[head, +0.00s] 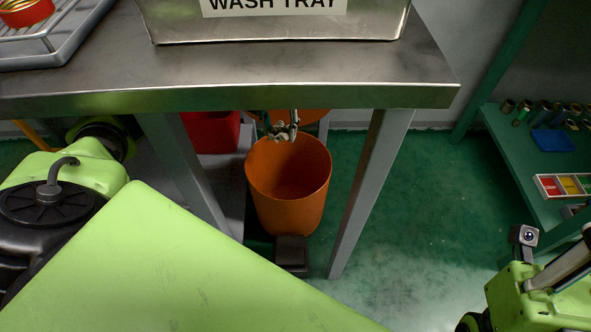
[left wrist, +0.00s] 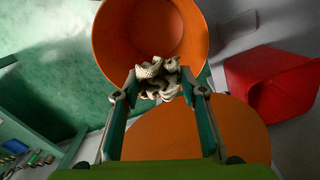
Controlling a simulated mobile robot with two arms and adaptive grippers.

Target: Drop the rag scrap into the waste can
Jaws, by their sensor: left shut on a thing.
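The waste can (head: 290,190) is an orange open-topped bin on the floor under the bench. In the left wrist view its round mouth (left wrist: 150,28) is at the top. An orange disc, which looks like its raised lid (left wrist: 235,125), is below it. My left gripper (head: 281,125) reaches under the bench edge, at the can's back rim. It is shut on the rag scrap (left wrist: 158,78), a crumpled off-white cloth between the fingertips. The rag looks to be over the rim side of the mouth. Part of my right arm (head: 545,285) shows at the lower right; its fingers are unclear.
The steel bench (head: 230,98) hangs over the can and carries the wash tray (head: 280,30) and a rack (head: 60,45). Bench legs (head: 365,190) stand on both sides. A red bin (head: 210,132) is left of the can. Green floor is clear to the right.

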